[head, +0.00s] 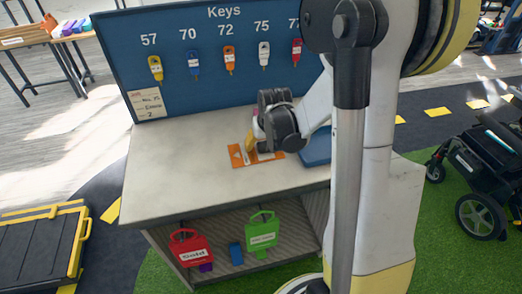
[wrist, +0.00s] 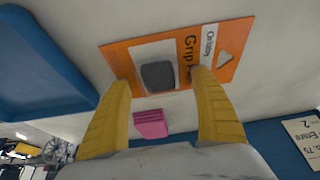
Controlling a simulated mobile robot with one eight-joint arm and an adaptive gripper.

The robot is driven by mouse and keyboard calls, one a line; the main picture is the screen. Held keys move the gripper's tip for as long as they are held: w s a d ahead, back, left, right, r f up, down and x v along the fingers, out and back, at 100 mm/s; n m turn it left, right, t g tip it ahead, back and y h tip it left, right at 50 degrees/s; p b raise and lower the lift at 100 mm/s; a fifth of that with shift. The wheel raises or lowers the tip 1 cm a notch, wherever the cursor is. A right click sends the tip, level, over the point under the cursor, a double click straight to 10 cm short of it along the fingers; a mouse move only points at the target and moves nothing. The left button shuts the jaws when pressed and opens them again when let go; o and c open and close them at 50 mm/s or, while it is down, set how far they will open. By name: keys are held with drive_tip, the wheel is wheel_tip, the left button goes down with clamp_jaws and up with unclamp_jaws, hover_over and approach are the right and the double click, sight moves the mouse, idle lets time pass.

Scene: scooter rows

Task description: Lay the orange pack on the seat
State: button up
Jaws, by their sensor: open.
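The orange pack (head: 236,156) lies flat on the pale counter, partly hidden by my gripper in the head view. In the wrist view the pack (wrist: 122,62) has a white panel with a dark grey block and the word "Grip". My gripper (head: 255,143) is over the pack, with yellow fingers pointing down. In the wrist view my gripper (wrist: 162,80) is open, its fingertips apart and overlapping the pack's near edge. I cannot tell whether they touch it. A dark wheeled chair (head: 488,155) stands at the right edge; its seat is not clearly visible.
A blue tray (head: 318,148) lies right of the pack. A blue key board (head: 200,60) with hanging key tags stands behind the counter. A pink block (wrist: 151,124) sits near the board. Red (head: 190,247) and green (head: 262,233) tags are below. The counter's left part is clear.

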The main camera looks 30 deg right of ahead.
drive_tip(key=shift+r, duration=0.1)
drive_tip(key=c, duration=1.4)
drive_tip(key=shift+r, duration=0.1)
